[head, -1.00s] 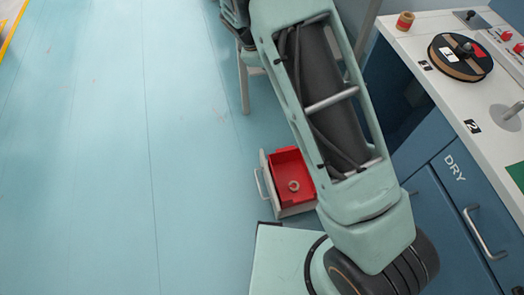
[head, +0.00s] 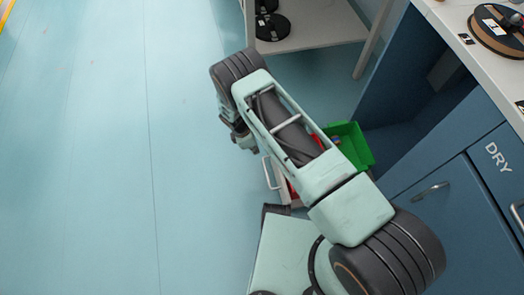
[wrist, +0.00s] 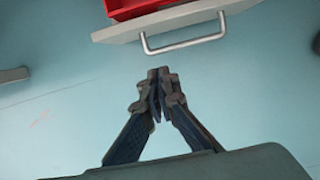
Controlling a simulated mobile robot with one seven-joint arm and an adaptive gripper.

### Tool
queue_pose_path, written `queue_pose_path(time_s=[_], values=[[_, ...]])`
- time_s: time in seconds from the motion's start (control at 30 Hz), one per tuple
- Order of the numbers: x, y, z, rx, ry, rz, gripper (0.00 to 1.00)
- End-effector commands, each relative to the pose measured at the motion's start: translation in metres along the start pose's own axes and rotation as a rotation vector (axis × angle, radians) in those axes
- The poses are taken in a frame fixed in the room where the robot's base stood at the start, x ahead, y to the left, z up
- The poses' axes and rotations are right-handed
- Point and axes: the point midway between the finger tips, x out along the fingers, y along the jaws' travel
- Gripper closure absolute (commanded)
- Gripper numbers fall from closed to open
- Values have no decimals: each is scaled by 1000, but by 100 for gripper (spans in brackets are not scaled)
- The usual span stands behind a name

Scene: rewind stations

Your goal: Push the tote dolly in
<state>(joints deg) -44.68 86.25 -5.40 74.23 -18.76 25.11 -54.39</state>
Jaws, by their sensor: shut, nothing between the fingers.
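The tote dolly shows in the head view as a low pale front panel (head: 280,183) with a metal bar handle (head: 266,172), standing on the floor by the blue cabinet. My arm hides much of it. A red bin and a green bin (head: 354,140) show behind the panel. In the wrist view the panel (wrist: 178,20), the handle (wrist: 184,44) and part of the red bin (wrist: 128,8) are at the top. My gripper (wrist: 158,74) is shut and empty, apart from the handle, in front of it and slightly left. It also shows in the head view (head: 245,143), partly hidden.
A pale shelf (head: 325,35) with black reels stands at the top of the head view. The blue cabinet (head: 450,190), marked DRY, and its white counter (head: 450,12) are at the right. The floor at the left is clear.

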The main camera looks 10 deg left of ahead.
Motion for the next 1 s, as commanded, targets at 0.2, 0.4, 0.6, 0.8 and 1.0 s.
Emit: queue_pose_path(time_s=[0.2, 0.4, 0.6, 0.8, 1.0], values=[[48, -2, 0, 1, -2, -2, 100], [90, -1, 1, 2, -3, -2, 100], [95, 0, 28, 5, -2, -1, 100], [97, 0, 40, 4, -2, 0, 100], [97, 0, 41, 3, -2, 0, 100]])
